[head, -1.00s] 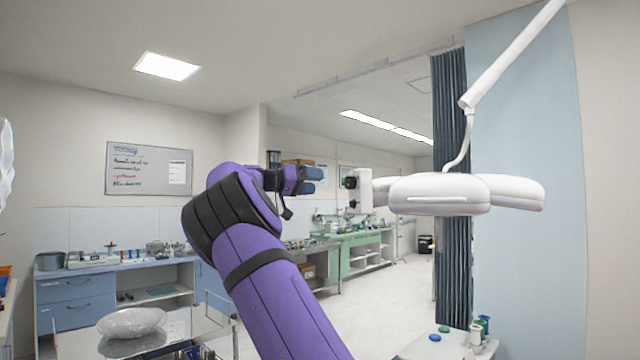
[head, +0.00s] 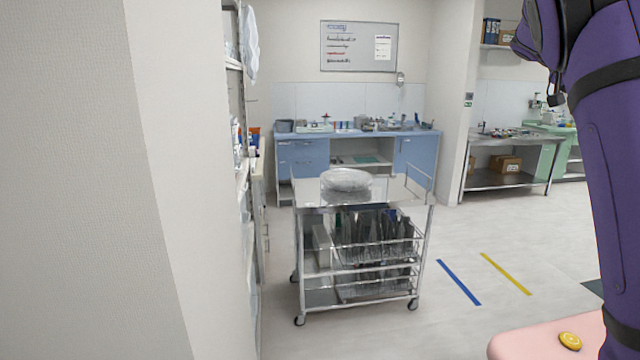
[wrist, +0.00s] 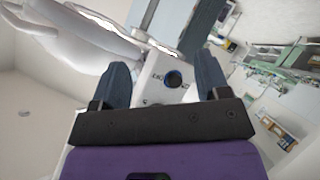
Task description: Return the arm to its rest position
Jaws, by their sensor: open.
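My purple arm (head: 612,150) rises along the right edge of the head view, and its far end is out of that picture. My gripper (wrist: 163,75) shows in the wrist view, with its two blue-grey fingers spread apart. Nothing is held between them. A white box-like part with a dark round knob (wrist: 173,79) shows between and beyond the fingers; I cannot tell how far off it is. The white lamp head (wrist: 75,35) is at the upper left of the wrist view.
A steel trolley (head: 303,193) carries a clear wrapped bundle (head: 346,180). A wall corner (head: 190,150) and shelves stand close on the left. A pink surface with a yellow button (head: 570,340) is at the lower right. Open floor (head: 465,235) lies right of the trolley.

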